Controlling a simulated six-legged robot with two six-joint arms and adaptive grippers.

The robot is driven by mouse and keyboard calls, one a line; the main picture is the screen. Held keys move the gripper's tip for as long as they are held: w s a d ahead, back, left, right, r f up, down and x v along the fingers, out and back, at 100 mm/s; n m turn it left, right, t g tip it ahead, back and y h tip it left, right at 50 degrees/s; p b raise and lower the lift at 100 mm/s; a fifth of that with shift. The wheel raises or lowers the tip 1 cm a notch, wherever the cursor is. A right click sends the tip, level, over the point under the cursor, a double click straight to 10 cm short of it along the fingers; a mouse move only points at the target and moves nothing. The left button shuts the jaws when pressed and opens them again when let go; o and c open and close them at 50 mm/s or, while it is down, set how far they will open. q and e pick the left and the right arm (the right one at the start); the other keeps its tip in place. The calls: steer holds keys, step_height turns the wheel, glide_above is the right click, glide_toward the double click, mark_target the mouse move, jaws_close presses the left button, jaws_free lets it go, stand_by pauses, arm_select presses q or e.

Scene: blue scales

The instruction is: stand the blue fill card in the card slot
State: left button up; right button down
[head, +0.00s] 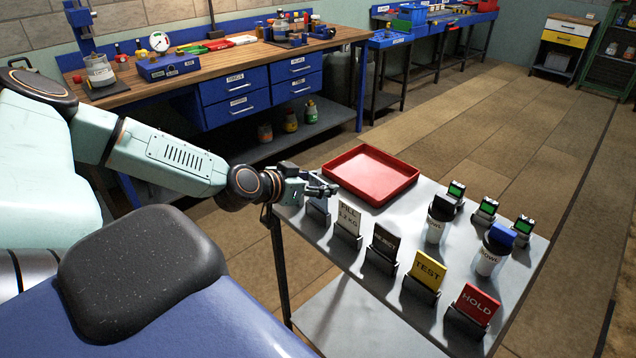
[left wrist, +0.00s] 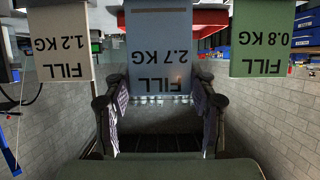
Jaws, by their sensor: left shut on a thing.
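The blue fill card, marked FILL 2.7 KG, shows upside down in the left wrist view (left wrist: 158,45), between the two fingers of my left gripper (left wrist: 160,108). In the head view, my left gripper (head: 322,190) is at the near left corner of the grey table, shut on this card. A bluish card (head: 319,206) shows partly below the fingers, largely covered by them. I cannot tell whether its lower edge sits in a holder. A white FILL 1.2 KG card (left wrist: 60,40) and a green FILL 0.8 KG card (left wrist: 262,40) flank it. My right gripper is not in view.
A row of dark holders carries a white fill card (head: 349,218), a black card (head: 386,243), a yellow TEST card (head: 429,270) and a red HOLD card (head: 475,304). A red tray (head: 345,168) lies at the back.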

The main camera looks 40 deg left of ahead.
arm_select(q)
steer(key=shift+s+a+f, duration=0.1)
steer(key=shift+a+f, duration=0.05)
steer(key=shift+f, duration=0.05)
steer(key=shift+f+b, duration=0.3)
steer(key=shift+b, duration=0.15)
steer(key=shift+f, duration=0.25)
steer(key=o, duration=1.1)
steer(key=shift+c, duration=0.2)
steer(key=shift+r, duration=0.15)
step_height(320, 180, up, 8)
steer(key=p, duration=0.7)
steer(key=shift+r+p, duration=0.1)
steer(key=shift+p, duration=0.25)
